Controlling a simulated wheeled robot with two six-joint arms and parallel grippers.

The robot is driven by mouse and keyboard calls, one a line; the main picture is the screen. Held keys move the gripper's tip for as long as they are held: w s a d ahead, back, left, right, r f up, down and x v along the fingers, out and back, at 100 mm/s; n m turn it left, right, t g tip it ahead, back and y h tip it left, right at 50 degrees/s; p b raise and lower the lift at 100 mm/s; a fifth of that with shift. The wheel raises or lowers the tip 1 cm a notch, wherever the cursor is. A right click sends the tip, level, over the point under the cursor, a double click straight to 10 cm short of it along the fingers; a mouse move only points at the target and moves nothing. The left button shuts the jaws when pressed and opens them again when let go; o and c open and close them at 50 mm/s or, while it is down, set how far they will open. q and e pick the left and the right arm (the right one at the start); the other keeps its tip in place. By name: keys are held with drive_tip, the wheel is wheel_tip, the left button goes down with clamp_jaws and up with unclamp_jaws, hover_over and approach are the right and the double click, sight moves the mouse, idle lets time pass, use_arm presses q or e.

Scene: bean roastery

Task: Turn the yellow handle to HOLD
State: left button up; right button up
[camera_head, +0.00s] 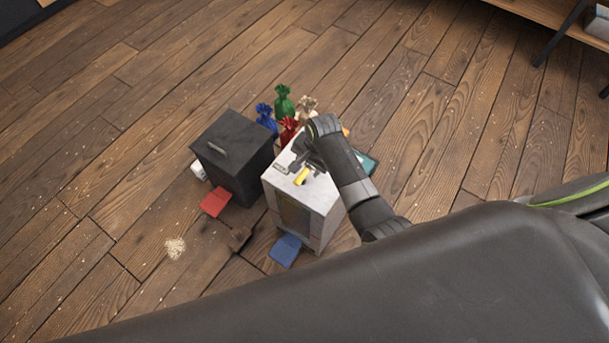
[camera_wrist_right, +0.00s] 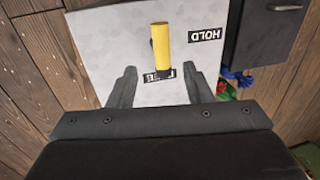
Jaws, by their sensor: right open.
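The yellow handle (camera_head: 301,176) is on the pale top of a white box (camera_head: 320,198). In the right wrist view, the handle (camera_wrist_right: 161,47) points toward a dark label (camera_wrist_right: 157,77), which its end partly covers. The HOLD label (camera_wrist_right: 205,35) lies to the right of the handle, upside down in that view. My right gripper (camera_wrist_right: 160,70) is open, its fingers on either side of the handle's near end with gaps on both sides. In the head view, my right gripper (camera_head: 304,163) is over the box top. My left gripper is not in view.
A dark box (camera_head: 233,150) with a bar handle stands left of the white box. Blue, green, red and tan tied bags (camera_head: 284,104) stand behind. Red (camera_head: 215,202) and blue (camera_head: 286,250) flat pieces lie in front. Wooden floor is open around, with a pale spill (camera_head: 175,248).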

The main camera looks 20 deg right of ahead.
sight(305, 173)
drive_tip(key=f, duration=0.2)
drive_tip(key=f+b, duration=0.1)
drive_tip(key=f, duration=0.1)
drive_tip(key=w+f, duration=0.1)
drive_tip(key=f, duration=0.1)
drive_tip(key=shift+a+f+b, duration=0.1)
drive_tip(key=shift+a+b, duration=0.25)
drive_tip(key=shift+b, duration=0.05)
drive_tip(key=shift+f, duration=0.25)
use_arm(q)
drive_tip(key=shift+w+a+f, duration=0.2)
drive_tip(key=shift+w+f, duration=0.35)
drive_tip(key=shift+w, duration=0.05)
use_arm(e)
drive_tip(key=shift+c, duration=0.3)
drive_tip(key=c, duration=0.9)
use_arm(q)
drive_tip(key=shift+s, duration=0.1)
